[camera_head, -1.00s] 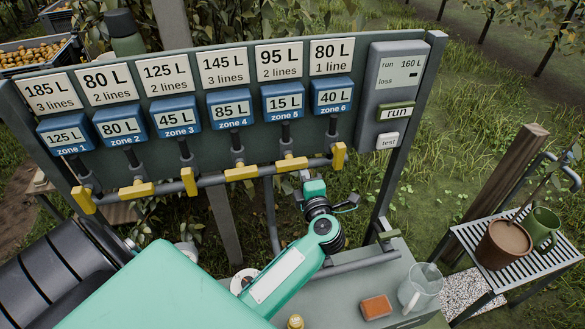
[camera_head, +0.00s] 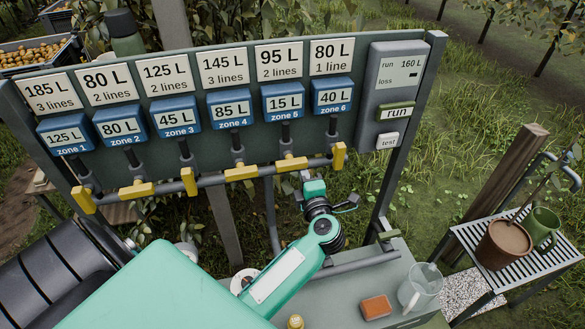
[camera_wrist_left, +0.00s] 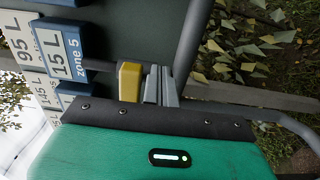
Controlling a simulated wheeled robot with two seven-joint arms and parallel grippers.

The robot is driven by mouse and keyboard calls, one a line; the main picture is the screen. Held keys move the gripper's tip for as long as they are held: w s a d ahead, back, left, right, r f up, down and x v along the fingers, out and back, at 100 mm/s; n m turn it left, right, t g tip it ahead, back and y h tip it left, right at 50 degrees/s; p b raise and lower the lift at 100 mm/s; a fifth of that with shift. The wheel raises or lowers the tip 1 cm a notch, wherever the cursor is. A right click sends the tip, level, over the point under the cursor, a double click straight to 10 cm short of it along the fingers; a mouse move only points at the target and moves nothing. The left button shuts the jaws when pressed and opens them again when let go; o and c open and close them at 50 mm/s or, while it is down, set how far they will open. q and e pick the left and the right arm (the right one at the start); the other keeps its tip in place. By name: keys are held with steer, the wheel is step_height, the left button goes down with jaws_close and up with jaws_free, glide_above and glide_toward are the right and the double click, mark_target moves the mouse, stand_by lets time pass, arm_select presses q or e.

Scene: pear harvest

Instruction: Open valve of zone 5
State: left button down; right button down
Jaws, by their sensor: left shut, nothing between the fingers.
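The zone 5 valve has a yellow handle (camera_head: 291,163), which lies crosswise to its upright pipe, along the manifold. Its blue meter (camera_head: 284,101) reads 15 L, under a white card (camera_head: 279,60) reading 95 L, 2 lines. My left gripper (camera_head: 306,177) is shut and empty just below the right end of this handle. In the left wrist view the grey fingers (camera_wrist_left: 160,85) are close beside the yellow handle (camera_wrist_left: 130,82); whether they touch it I cannot tell. The zone 5 meter (camera_wrist_left: 66,55) also shows there. My right gripper is not in view.
Neighbouring handles are at zone 4 (camera_head: 240,173), crosswise, and zone 6 (camera_head: 339,155), upright. A control box (camera_head: 394,95) with run and test buttons is at right. Below are a brown block (camera_head: 376,307) and a clear jug (camera_head: 421,289).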

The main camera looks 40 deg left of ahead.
arm_select(q)
steer(key=shift+w+d+r+p, duration=0.3)
steer(key=shift+w+r+p, duration=0.05)
steer(key=shift+r+p, duration=0.3)
steer(key=shift+w+d+r+p, duration=0.15)
steer(key=shift+r+p, duration=0.55)
steer(key=shift+p, duration=0.05)
steer(key=shift+r+p, duration=0.75)
steer(key=shift+p, duration=0.1)
steer(key=shift+r, duration=0.1)
